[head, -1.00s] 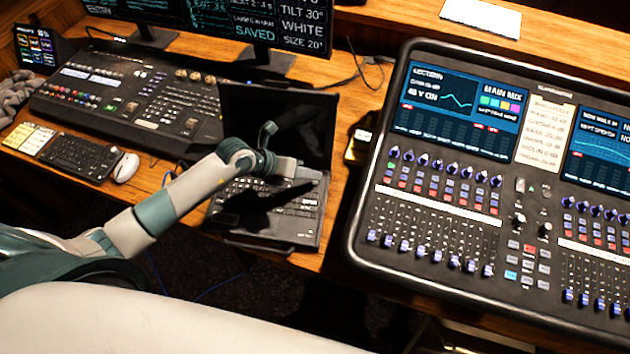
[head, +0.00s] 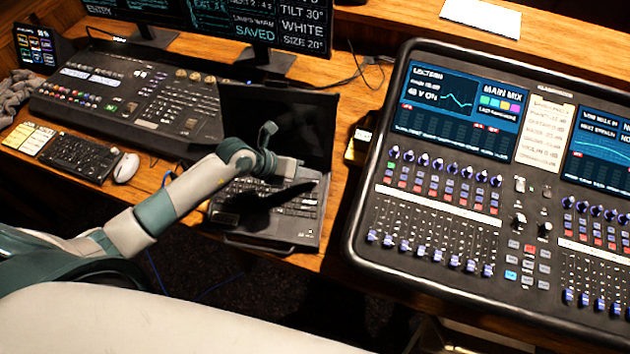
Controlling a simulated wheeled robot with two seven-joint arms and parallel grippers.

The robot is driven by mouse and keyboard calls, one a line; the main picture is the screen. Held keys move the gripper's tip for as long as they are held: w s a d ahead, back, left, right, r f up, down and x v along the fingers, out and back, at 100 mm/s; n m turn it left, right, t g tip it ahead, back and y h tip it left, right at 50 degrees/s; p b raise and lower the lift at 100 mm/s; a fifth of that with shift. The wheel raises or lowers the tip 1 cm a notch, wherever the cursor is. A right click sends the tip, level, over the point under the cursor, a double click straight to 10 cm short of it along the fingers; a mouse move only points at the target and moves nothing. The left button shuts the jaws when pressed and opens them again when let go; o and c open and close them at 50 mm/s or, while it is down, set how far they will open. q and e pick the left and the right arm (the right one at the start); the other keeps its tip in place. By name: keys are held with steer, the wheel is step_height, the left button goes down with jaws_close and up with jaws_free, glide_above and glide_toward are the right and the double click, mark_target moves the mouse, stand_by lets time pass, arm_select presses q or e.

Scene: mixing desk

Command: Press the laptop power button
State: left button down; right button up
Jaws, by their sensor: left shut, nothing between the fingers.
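The laptop (head: 285,226) stands open on the wooden desk in the head view, and its screen (head: 312,125) is dark. My left arm reaches over the keyboard from the left. My left gripper (head: 297,166) is shut and empty, over the upper right part of the keyboard deck near the screen hinge. Its dark shadow falls on the keys. I cannot tell whether the fingertips touch the laptop. The power button cannot be made out; the gripper or its shadow may cover it. My right gripper is not in view.
A large mixing console (head: 440,220) stands close on the laptop's right. A lighting desk (head: 125,95), a small keyboard (head: 80,158) and a white mouse (head: 126,167) lie to the left. Monitors stand behind. A narrow wooden strip is free between mouse and laptop.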

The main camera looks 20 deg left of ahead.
arm_select(q)
steer(key=shift+f, duration=0.15)
steer(key=shift+f, duration=0.25)
stand_by(0.3)
steer(key=shift+f+b, duration=0.3)
steer(key=shift+f, duration=0.05)
steer(key=shift+r, duration=0.15)
stand_by(0.4)
steer(key=shift+r+p, duration=0.3)
steer(key=shift+p, duration=0.15)
steer(key=shift+r+p, duration=0.3)
steer(key=shift+r, duration=0.05)
